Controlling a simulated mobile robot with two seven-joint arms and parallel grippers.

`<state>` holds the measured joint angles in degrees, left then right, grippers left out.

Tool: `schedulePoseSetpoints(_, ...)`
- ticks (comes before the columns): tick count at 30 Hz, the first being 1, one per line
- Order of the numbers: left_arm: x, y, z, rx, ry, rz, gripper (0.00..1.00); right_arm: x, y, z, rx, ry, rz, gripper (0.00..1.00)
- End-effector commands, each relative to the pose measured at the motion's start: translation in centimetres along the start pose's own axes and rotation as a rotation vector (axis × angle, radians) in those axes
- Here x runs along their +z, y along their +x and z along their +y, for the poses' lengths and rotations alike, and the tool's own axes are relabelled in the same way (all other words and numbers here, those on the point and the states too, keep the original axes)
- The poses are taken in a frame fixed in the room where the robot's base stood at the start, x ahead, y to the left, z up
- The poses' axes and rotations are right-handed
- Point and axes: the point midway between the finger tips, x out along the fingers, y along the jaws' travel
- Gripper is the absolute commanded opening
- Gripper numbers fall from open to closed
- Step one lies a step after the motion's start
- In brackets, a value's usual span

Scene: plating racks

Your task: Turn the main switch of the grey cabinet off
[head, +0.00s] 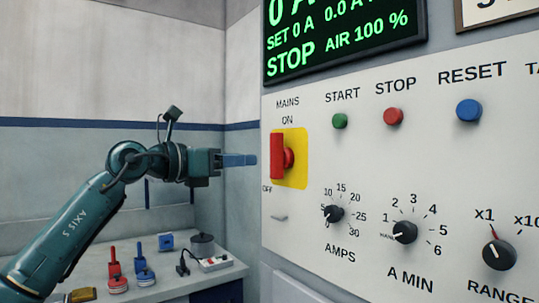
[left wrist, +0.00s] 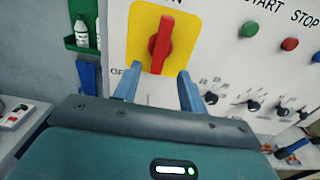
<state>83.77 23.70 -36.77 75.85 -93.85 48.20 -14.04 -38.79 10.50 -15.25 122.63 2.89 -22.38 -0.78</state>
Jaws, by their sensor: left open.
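The main switch is a red handle (head: 278,157) on a yellow plate (head: 297,144) at the left edge of the grey cabinet's panel (head: 360,170). The handle stands upright, towards the ON label; OFF is at lower left. My left gripper (head: 254,160) is left of the switch in the head view, its blue fingers level with the handle and apart from it. In the left wrist view the red handle (left wrist: 161,45) is ahead of my open fingers (left wrist: 156,78), roughly centred between them, with nothing held. My right gripper is not in view.
Start (head: 340,121), stop (head: 394,116) and reset (head: 468,110) buttons and several black knobs lie right of the switch. The green display (head: 345,35) above reads STOP and 0 A. A bench (head: 160,283) with red and blue items stands at lower left.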

Motion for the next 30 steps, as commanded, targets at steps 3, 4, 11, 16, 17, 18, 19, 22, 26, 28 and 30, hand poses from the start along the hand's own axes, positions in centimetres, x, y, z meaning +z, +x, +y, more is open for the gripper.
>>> schedulePoseSetpoints(3, 0.4, 2.8, -0.2, -0.004, -0.004, 0.0, 0.42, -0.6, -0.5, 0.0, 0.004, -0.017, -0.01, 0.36)
schedulePoseSetpoints(4, 0.3, 3.4, -0.2, -0.004, -0.002, 0.001, 0.42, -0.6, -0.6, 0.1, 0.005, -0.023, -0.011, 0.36)
schedulePoseSetpoints(11, 0.3, 6.9, -0.1, -0.003, -0.003, -0.001, 0.42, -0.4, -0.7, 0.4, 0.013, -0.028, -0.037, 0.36)
schedulePoseSetpoints(16, 0.1, 8.0, -0.1, -0.002, -0.001, -0.002, 0.42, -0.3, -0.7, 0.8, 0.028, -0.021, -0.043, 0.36)
schedulePoseSetpoints(17, 0.1, 8.1, -0.1, -0.001, -0.001, -0.002, 0.42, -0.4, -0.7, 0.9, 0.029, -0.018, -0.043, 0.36)
schedulePoseSetpoints(18, 0.1, 8.1, -0.1, -0.001, -0.001, -0.002, 0.42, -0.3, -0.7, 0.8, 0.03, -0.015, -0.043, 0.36)
schedulePoseSetpoints(19, 0.1, 8.1, -0.1, -0.001, -0.001, -0.002, 0.42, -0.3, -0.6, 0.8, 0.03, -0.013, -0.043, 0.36)
schedulePoseSetpoints(22, 0.0, 8.1, -0.1, -0.001, 0.0, -0.002, 0.42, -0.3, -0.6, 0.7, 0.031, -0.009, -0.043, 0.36)
schedulePoseSetpoints(26, 0.0, 8.1, -0.1, -0.001, -0.001, -0.002, 0.39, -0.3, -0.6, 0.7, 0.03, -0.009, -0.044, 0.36)
schedulePoseSetpoints(28, 0.0, 8.1, -0.1, -0.001, -0.001, -0.002, 0.33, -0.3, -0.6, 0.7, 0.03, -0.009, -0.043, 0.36)
schedulePoseSetpoints(30, 0.0, 8.1, -0.1, -0.001, -0.001, -0.002, 0.27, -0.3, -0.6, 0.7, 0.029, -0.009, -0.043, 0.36)
